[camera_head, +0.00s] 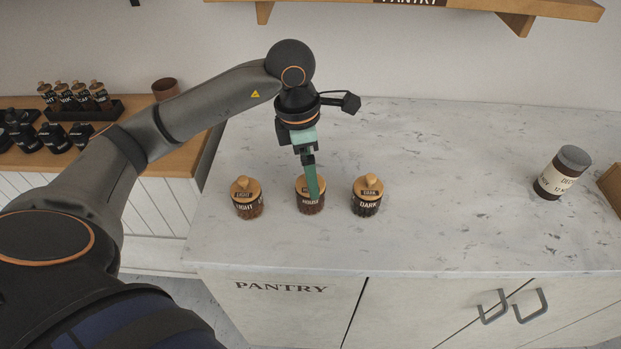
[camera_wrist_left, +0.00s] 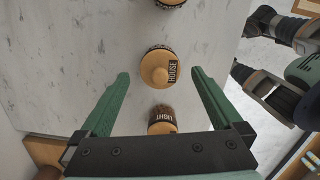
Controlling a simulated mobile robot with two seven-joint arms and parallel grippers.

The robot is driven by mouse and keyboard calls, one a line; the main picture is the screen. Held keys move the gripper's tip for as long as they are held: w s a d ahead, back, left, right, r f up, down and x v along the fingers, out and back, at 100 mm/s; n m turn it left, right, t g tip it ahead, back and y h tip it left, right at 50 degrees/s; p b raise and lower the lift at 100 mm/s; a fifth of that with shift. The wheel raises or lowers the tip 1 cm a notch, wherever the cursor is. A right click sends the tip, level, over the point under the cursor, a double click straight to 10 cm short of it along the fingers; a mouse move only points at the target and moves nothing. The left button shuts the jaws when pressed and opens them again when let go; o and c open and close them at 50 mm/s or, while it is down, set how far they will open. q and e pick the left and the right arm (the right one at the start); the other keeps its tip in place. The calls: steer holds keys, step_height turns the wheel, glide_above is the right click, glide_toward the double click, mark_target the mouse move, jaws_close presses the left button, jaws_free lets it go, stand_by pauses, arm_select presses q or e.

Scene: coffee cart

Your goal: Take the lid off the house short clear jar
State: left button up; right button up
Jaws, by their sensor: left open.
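The house jar (camera_head: 311,207) is a short clear jar with dark contents and a round wooden lid. It stands on the marble counter between two similar jars. Its lid (camera_wrist_left: 160,63), with a round knob and a HOUSE label, shows from above in the left wrist view. My left gripper (camera_head: 312,188) points down at this jar and partly hides its lid in the head view. In the left wrist view the left gripper (camera_wrist_left: 160,73) is open, its green fingers apart on either side of the lid with nothing between them gripped. My right gripper does not show.
The light jar (camera_head: 247,205) stands to the left and the dark jar (camera_head: 367,203) to the right, both lidded and close by. A larger dark-lidded jar (camera_head: 560,174) stands far right. The counter (camera_head: 450,200) between is clear. A wooden shelf (camera_head: 560,10) hangs above.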

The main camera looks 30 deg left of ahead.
arm_select(q)
steer(key=shift+w+d+f, duration=0.1)
steer(key=shift+f, duration=0.8)
steer(key=shift+c, duration=0.2)
steer(key=c, duration=1.3)
steer(key=shift+r, duration=0.15)
